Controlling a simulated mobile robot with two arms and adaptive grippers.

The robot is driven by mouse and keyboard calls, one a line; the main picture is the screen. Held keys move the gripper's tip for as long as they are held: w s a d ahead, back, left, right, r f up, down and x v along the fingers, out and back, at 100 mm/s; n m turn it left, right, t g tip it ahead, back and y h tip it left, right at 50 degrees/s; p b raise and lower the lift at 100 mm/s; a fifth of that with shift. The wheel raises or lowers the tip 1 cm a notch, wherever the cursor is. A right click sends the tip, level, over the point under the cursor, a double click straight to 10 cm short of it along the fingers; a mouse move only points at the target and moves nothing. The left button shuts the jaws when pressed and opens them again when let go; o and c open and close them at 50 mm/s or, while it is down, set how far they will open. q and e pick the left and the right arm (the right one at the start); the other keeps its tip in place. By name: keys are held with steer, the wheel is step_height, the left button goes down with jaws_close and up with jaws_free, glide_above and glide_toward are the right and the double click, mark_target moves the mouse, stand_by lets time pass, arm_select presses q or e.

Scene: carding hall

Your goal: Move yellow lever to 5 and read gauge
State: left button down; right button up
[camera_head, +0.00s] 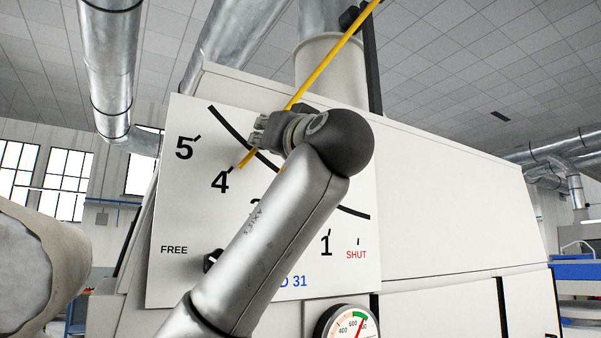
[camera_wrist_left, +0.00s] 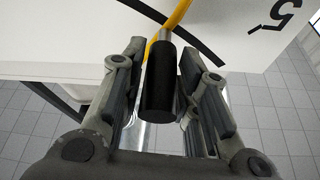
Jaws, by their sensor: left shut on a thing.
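The yellow lever (camera_head: 325,70) slants down from the upper right across a white dial plate (camera_head: 185,215). Its pointed lower end is close to the mark at 4, below the 5. In the left wrist view the yellow lever (camera_wrist_left: 178,18) has a black cylindrical handle (camera_wrist_left: 160,85). My left gripper (camera_head: 265,133) is at the lever in front of the plate. In the wrist view the left gripper (camera_wrist_left: 160,62) has its fingers on both sides of the handle. My arm hides part of the scale. The round gauge (camera_head: 345,327) is cut off below; its red needle points up and right.
The plate is on a large pale machine (camera_head: 450,220). A black arc runs along the scale, with FREE at left and SHUT at right. Metal ducts (camera_head: 108,70) hang above. A pale rounded roll (camera_head: 40,265) stands at the left edge.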

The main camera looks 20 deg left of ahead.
arm_select(q)
steer(key=s+a+r+m+t+h, duration=0.1)
steer(key=s+a+r+m, duration=0.1)
steer(key=s+a+r, duration=0.2)
step_height(320, 180, up, 2)
steer(key=shift+s+a+r, duration=0.1)
steer(key=shift+s+a, duration=0.1)
steer(key=shift+s, duration=0.9)
steer(key=c, duration=1.4)
jaws_free()
steer(key=shift+o, duration=1.1)
steer(key=shift+a, duration=0.1)
steer(key=shift+o, duration=0.3)
steer(key=shift+a, duration=0.15)
arm_select(e)
steer(key=shift+w+a, duration=0.25)
steer(key=shift+w, duration=0.85)
steer(key=shift+w, duration=0.15)
